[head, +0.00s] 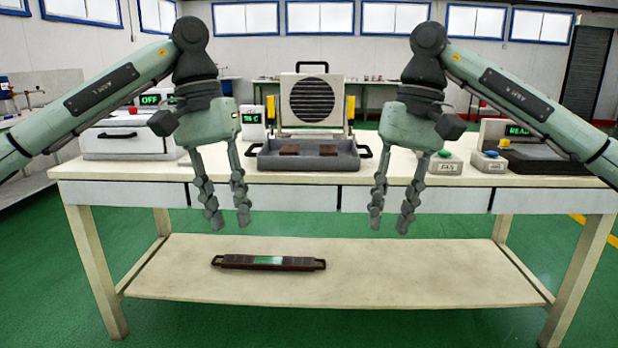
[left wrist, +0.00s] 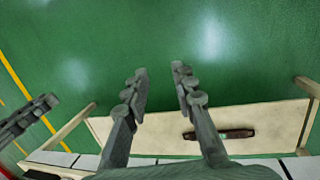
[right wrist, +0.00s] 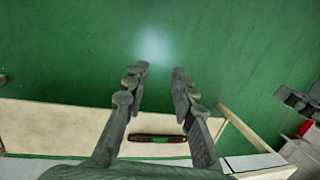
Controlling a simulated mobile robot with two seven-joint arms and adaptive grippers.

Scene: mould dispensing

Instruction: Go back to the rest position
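My left gripper (head: 228,222) hangs fingers down in front of the table's front edge, open and empty; its spread fingers also show in the left wrist view (left wrist: 158,85). My right gripper (head: 391,226) hangs the same way further right, open and empty, with its fingers apart in the right wrist view (right wrist: 160,85). Both arms come in from the sides and touch nothing that I can see. A dark grey tray (head: 335,163) with two brown blocks (head: 288,149) sits on the table behind and between the grippers.
The white table (head: 450,172) carries a box reading OFF (head: 120,143), a fan unit (head: 310,100), green (head: 444,163) and blue (head: 490,162) button boxes, and a READY device (head: 550,160). A dark handled bar (head: 268,262) lies on the lower shelf (head: 400,280). Green floor in front is clear.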

